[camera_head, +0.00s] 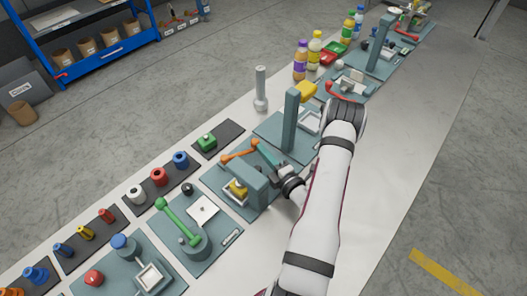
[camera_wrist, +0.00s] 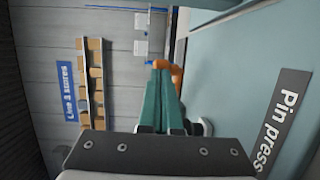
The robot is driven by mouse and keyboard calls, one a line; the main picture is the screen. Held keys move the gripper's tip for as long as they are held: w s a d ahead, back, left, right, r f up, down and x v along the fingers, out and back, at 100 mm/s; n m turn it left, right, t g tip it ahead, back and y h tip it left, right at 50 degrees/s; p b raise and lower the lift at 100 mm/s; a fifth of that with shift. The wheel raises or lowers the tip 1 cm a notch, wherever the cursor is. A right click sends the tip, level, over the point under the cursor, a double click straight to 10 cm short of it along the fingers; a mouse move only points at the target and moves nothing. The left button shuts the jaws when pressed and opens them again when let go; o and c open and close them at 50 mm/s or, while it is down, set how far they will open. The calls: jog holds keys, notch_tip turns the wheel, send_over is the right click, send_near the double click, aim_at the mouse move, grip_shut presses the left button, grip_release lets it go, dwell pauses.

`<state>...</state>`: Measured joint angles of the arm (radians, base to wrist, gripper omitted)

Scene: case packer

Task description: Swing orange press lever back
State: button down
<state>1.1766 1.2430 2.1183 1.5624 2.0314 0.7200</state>
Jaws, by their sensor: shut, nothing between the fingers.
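The orange press lever (camera_head: 239,153) sits on top of the teal pin press (camera_head: 243,184) in the head view, pointing left from a rounded end near my gripper. My gripper (camera_head: 261,147) comes from the right, its teal fingers shut and empty, with the tips right beside the lever's right end. In the wrist view the shut fingers (camera_wrist: 160,72) run up the middle, and part of the orange lever (camera_wrist: 177,75) shows just behind and right of the tips. I cannot tell whether they touch. The press body's side (camera_wrist: 240,65) fills the right, with a "Pin press" label (camera_wrist: 285,120).
A tall teal post with a yellow head (camera_head: 306,90) stands beyond my gripper. A green lever (camera_head: 178,218) stands on the plate to the near left. The bench's right side is largely clear.

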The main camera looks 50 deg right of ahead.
jog(key=shift+w, duration=0.1)
jog(key=w+d+n+y, duration=0.1)
jog(key=y, duration=0.1)
jog(key=w+d+n+y, duration=0.1)
jog(key=y, duration=0.1)
jog(key=w+d+n+y, duration=0.1)
jog(key=w+n+y, duration=0.1)
jog(key=shift+t, duration=0.3)
jog(key=shift+w+d, duration=0.1)
jog(key=shift+w, duration=0.25)
jog(key=s, duration=0.4)
jog(key=s+d, duration=0.1)
jog(key=s, duration=0.4)
jog(key=s+d, duration=0.1)
jog(key=s, duration=0.4)
jog(key=shift+s+d+r, duration=0.1)
jog(key=shift+r, duration=0.25)
